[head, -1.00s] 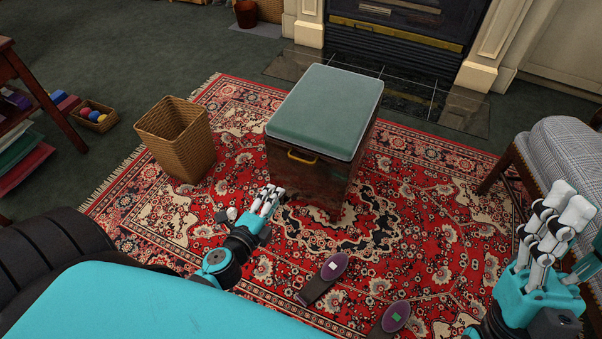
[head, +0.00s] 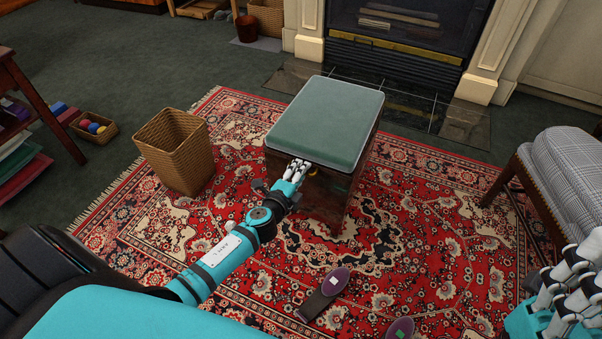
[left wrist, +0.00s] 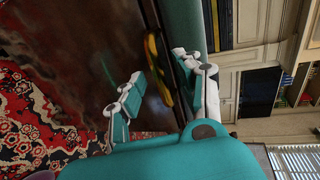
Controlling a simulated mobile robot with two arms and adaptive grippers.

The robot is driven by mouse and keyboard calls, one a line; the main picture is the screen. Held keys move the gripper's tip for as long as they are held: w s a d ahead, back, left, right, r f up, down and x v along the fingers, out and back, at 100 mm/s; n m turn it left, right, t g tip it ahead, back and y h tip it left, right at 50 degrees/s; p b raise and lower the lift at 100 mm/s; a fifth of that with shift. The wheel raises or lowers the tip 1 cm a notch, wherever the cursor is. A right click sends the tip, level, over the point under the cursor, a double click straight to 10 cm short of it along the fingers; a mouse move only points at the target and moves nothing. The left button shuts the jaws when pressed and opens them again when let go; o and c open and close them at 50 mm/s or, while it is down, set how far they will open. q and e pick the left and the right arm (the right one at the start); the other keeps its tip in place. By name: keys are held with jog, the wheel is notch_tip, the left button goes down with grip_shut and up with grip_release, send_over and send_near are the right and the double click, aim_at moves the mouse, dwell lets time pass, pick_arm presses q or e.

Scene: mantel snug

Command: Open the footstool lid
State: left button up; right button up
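The footstool (head: 300,187) is a dark wooden box on the rug. Its green padded lid (head: 328,118) lies flat and shut on top. A yellow handle is on its front, mostly hidden by my gripper in the head view; the handle (left wrist: 158,72) shows clearly in the left wrist view. My left gripper (head: 299,170) is at the footstool's front, just under the lid's front edge. In the left wrist view its fingers (left wrist: 160,90) are apart, with the handle in the gap beyond them. My right gripper (head: 568,280) is at the lower right edge, partly cut off, away from the footstool.
A wicker basket (head: 176,152) stands left of the footstool on the red rug (head: 440,220). Purple-ended objects (head: 334,282) lie on the rug in front. A plaid bench (head: 565,165) is at right, and a fireplace (head: 400,50) is behind.

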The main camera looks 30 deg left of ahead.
pick_arm(q)
jog(key=shift+w+f, duration=0.1)
jog(key=shift+w, duration=0.4)
grip_shut()
